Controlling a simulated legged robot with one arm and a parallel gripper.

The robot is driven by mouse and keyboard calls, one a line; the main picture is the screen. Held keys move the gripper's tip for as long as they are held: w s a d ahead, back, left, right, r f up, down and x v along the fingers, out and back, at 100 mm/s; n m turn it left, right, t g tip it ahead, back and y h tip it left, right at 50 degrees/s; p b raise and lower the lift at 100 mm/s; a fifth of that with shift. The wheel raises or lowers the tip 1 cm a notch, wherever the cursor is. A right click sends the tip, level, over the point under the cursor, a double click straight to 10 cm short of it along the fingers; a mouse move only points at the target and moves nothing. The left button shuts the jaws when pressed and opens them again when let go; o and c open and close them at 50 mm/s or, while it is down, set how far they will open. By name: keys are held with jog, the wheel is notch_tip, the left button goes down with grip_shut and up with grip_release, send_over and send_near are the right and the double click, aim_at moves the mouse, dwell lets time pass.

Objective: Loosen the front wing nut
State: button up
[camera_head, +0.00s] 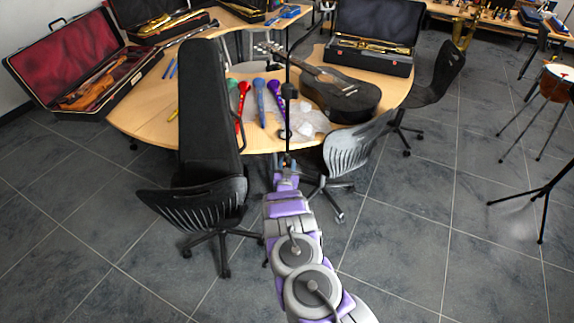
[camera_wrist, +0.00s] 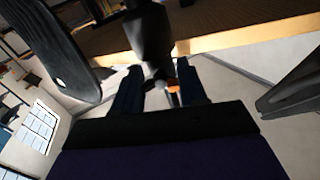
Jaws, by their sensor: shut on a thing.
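My gripper (camera_head: 285,168) reaches the near edge of the table, at the foot of a thin black upright stand (camera_head: 288,62). In the wrist view its two dark fingers (camera_wrist: 160,88) stand apart on either side of a small grey and orange piece, which seems to be the front wing nut (camera_wrist: 172,89). The gripper is shut on it. A thick dark part of the stand (camera_wrist: 149,35) fills the space just beyond the fingers. In the head view the wing nut is too small or hidden to make out.
The wooden table (camera_head: 147,118) holds a black guitar (camera_head: 345,95), coloured microphones (camera_head: 260,100) and crumpled clear plastic (camera_head: 308,122). A grey chair (camera_head: 352,145) stands close at right.

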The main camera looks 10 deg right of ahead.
jog(key=shift+a+r+m, duration=0.1)
jog(key=shift+m, duration=0.9)
jog(key=o, duration=0.9)
jog(key=shift+o, duration=0.2)
jog(key=shift+s, duration=0.1)
jog(key=p+v, duration=0.4)
jog(key=v, duration=1.3)
